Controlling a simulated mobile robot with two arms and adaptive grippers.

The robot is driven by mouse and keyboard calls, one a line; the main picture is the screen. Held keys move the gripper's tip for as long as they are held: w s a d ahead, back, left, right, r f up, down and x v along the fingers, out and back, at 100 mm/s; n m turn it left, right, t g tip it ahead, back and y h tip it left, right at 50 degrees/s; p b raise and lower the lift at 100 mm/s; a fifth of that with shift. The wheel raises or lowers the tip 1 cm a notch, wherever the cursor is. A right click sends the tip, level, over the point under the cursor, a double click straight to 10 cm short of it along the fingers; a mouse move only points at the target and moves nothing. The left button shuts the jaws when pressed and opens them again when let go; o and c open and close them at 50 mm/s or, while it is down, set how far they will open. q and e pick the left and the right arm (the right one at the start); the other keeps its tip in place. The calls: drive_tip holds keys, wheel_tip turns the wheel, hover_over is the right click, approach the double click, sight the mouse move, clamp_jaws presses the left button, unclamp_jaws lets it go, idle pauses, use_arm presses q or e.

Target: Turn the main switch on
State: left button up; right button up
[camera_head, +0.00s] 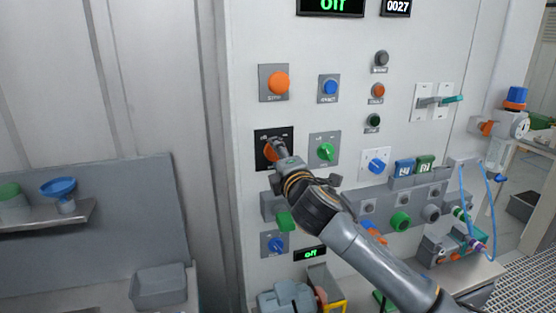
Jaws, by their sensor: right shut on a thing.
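The main switch (269,153) is an orange rotary knob on a black plate, on the left part of the light grey control panel. My right gripper (274,148) reaches it from the lower right and is shut on the knob. The gripper covers much of the knob and plate, so the knob's exact angle is hard to read. A display (331,5) at the top edge reads "off" in green. My left gripper is not in view.
A shelf (45,216) with a blue funnel (60,187) is at left.

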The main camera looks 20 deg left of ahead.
drive_tip(key=m+b, duration=0.1)
drive_tip(key=m, duration=0.9)
drive_tip(key=shift+r, duration=0.2)
idle(0.5)
drive_tip(key=o, duration=1.2)
drive_tip(key=shift+w, duration=0.1)
drive_tip(key=shift+c, duration=0.2)
drive_tip(key=v, duration=1.2)
